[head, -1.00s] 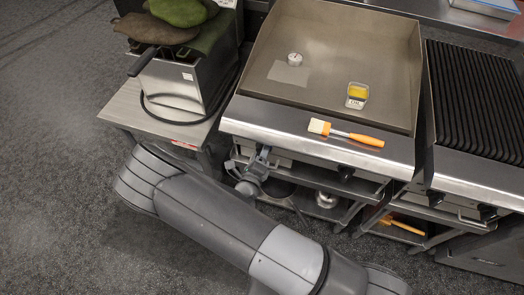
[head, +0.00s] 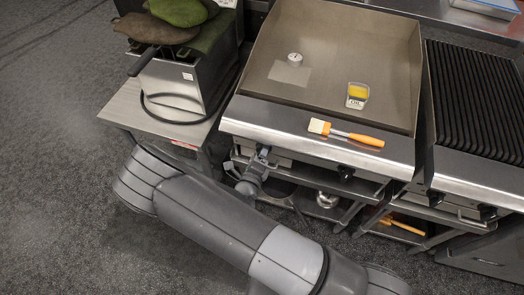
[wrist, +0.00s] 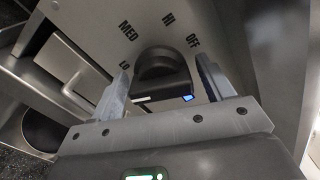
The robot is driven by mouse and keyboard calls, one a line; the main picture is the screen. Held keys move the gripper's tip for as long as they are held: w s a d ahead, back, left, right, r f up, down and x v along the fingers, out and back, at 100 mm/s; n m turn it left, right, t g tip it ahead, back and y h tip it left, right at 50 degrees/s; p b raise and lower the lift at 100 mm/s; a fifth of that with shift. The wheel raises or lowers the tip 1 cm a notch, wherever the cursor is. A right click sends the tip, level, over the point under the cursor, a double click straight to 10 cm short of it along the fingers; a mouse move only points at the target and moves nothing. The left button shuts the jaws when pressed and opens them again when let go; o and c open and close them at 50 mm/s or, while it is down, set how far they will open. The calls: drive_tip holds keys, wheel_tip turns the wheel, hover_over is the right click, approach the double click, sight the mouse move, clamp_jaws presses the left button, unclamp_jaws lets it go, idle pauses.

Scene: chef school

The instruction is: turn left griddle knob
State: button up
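The left griddle knob (wrist: 155,66) is dark and round, on a steel front panel marked LO, MED, HI and OFF in the wrist view. My gripper (wrist: 165,78) is open, with one finger to each side of the knob and visible gaps between. In the head view my gripper (head: 259,160) is at the left part of the front of the griddle (head: 310,133) and hides the left knob. The right griddle knob (head: 346,172) is black and stands clear of the gripper.
An oil container (head: 357,96) and a round gauge (head: 294,59) are on the plate. A fryer (head: 178,82) stands at left, a ribbed grill (head: 475,100) at right. Open shelves lie below.

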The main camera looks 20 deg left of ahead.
drive_tip(key=s, duration=1.1)
drive_tip(key=shift+w, duration=0.1)
idle(0.4)
